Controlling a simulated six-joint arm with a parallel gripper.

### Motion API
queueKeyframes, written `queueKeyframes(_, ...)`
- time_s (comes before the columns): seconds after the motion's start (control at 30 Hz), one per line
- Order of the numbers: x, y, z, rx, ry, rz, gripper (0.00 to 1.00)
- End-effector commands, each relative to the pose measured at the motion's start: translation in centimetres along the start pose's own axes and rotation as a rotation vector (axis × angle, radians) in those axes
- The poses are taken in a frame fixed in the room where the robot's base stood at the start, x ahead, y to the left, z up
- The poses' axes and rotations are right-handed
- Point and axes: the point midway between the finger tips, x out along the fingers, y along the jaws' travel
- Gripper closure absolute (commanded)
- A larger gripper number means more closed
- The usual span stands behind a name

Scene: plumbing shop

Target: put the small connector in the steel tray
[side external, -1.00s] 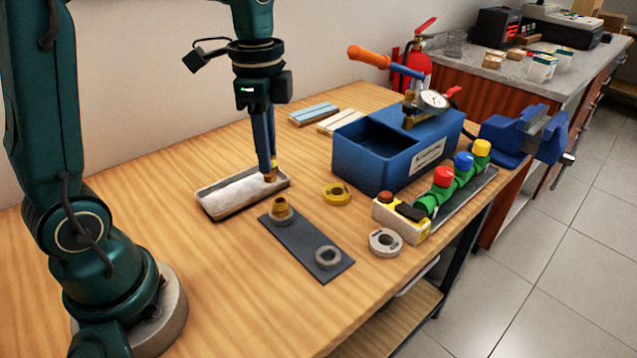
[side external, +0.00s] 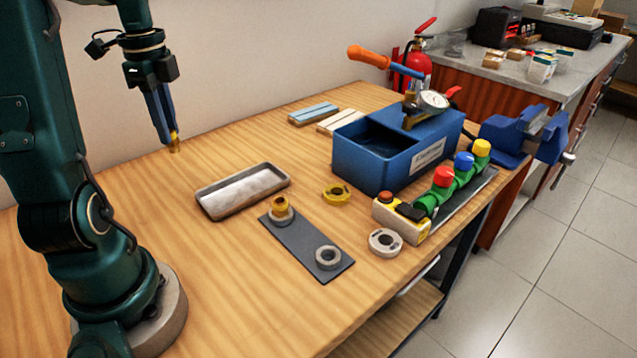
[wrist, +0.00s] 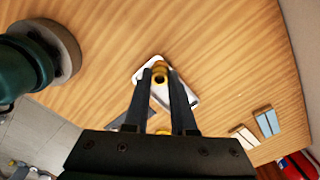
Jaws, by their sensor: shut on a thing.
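A small brass connector (side external: 174,147) is between the fingertips of my gripper (side external: 171,136), raised above the table to the left of the steel tray. In the wrist view the connector (wrist: 160,70) shows at the fingertips, with the tray (wrist: 143,75) beyond and partly hidden behind the fingers. In the side view the steel tray (side external: 243,190) is shallow, rectangular and empty. My gripper is shut on the connector, apart from the tray and the table.
A dark plate (side external: 302,243) bears two grey rings, one with a brass fitting (side external: 280,205) in it. The table left of the tray is clear.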

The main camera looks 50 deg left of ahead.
Motion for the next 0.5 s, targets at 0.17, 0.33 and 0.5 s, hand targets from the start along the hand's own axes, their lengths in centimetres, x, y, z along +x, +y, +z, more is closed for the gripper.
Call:
queueKeyframes(0.17, 1.1, -0.4, -1.2, -0.012, 0.001, 0.005, 1.00)
queueKeyframes(0.33, 3.4, -1.3, -4.9, -0.008, 0.001, 0.007, 1.00)
queueKeyframes(0.5, 5.5, -2.4, -8.3, -0.011, 0.000, 0.005, 1.00)
